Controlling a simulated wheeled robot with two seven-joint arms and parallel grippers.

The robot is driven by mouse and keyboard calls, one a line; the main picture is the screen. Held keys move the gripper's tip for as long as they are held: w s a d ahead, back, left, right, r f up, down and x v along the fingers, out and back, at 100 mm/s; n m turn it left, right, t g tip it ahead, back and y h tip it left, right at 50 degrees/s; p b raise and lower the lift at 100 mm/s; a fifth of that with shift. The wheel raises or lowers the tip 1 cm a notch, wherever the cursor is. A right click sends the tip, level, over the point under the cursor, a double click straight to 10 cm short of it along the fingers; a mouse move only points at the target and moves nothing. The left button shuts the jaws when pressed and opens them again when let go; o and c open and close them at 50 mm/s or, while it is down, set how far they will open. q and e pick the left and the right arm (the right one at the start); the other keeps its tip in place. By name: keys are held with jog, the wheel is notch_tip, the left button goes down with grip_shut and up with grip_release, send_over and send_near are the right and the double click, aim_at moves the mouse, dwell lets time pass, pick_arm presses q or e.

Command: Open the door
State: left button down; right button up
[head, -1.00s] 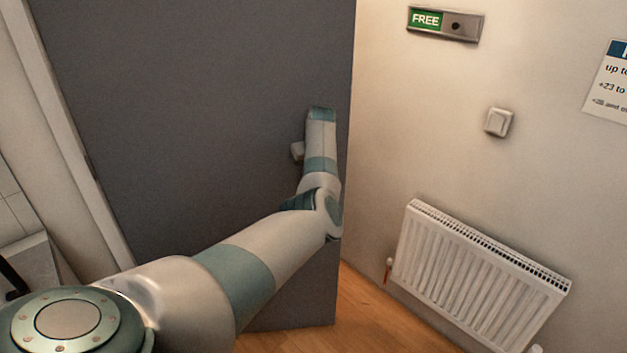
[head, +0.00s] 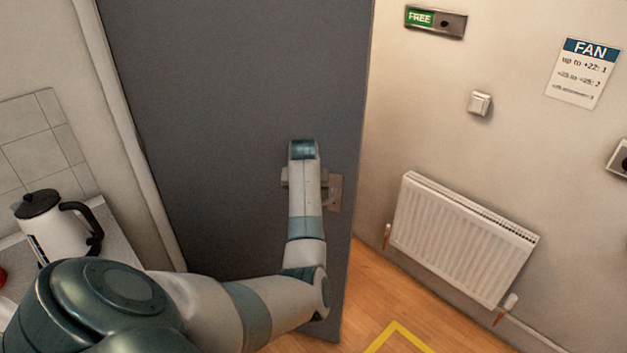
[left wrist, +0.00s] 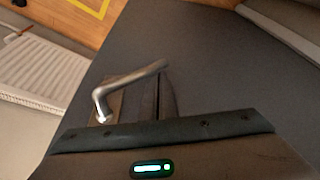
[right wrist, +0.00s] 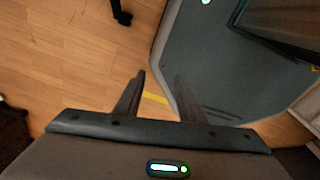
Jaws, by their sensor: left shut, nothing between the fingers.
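The dark grey door (head: 230,90) fills the middle of the head view, its free edge on the right, with floor showing beyond that edge. Its metal handle plate (head: 336,192) shows beside my left wrist. The lever handle (left wrist: 130,83) is clear in the left wrist view. My left gripper (left wrist: 165,92) is shut and empty, its fingers by the lever's free end; I cannot tell whether they touch it. In the head view my arm mostly hides this gripper. My right gripper (right wrist: 160,78) is open and empty above the wooden floor.
Right of the door are a white radiator (head: 460,238), a light switch (head: 480,103) and a FREE sign (head: 435,21). A kettle (head: 55,228) stands on a counter at left. In the right wrist view, a grey-topped surface (right wrist: 220,60) is close to the right gripper.

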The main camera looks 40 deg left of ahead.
pick_arm(q)
jog(key=s+d+m+p, duration=0.1)
jog(key=s+d, duration=0.1)
jog(key=s, duration=1.1)
jog(key=s+d+m+h+p, duration=0.1)
jog(key=s+d+m+p, duration=0.1)
jog(key=s, duration=1.1)
jog(key=shift+s+d+t, duration=0.25)
jog(key=shift+s+t, duration=0.05)
jog(key=shift+w, duration=0.1)
